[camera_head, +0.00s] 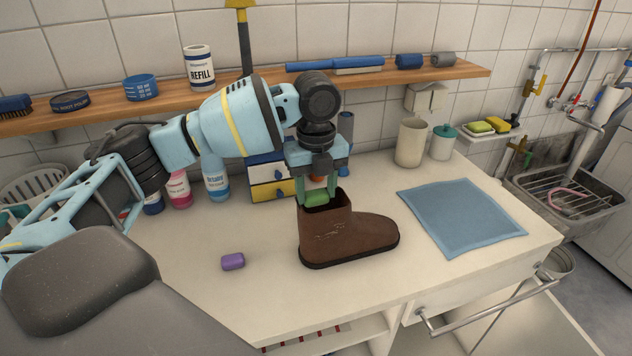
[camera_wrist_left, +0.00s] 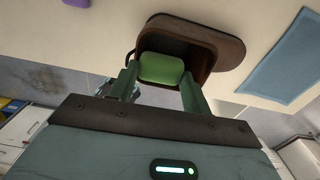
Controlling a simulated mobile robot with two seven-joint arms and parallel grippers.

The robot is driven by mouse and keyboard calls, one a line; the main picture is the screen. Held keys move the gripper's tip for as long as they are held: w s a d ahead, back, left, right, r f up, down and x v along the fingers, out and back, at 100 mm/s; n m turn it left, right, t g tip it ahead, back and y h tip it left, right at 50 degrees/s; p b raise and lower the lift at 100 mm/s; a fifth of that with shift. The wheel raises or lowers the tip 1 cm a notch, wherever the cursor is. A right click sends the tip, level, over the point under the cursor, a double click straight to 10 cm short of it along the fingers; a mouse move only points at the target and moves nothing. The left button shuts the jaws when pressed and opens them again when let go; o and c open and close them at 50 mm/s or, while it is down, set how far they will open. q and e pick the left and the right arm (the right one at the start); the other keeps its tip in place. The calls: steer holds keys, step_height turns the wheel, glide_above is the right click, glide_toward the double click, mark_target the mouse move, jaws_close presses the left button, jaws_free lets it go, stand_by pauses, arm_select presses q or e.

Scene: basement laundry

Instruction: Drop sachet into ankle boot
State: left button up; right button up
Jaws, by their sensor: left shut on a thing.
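The brown ankle boot (camera_head: 345,237) stands upright on the white worktop, its opening at the top left and its toe to the right. My left gripper (camera_head: 318,197) points down at the boot's opening and is shut on a green sachet (camera_head: 316,198). In the left wrist view the green sachet (camera_wrist_left: 161,68) sits between the two fingers, in front of the opening of the boot (camera_wrist_left: 222,48). The head view shows the sachet at the level of the boot's rim. I cannot tell how far inside it is. My right gripper is not in view.
A purple block (camera_head: 233,261) lies left of the boot. A blue cloth (camera_head: 460,216) lies flat to the right. Bottles, a small drawer box (camera_head: 270,180), a beige cup (camera_head: 410,143) and a teal-lidded jar (camera_head: 443,142) stand behind, below a wooden shelf (camera_head: 225,98).

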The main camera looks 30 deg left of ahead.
mark_target(315, 194)
arm_select(q)
steer(key=o, duration=1)
steer(key=shift+r, duration=3.9)
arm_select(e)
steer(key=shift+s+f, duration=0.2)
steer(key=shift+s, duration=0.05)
arm_select(q)
steer(key=shift+s+f, duration=0.1)
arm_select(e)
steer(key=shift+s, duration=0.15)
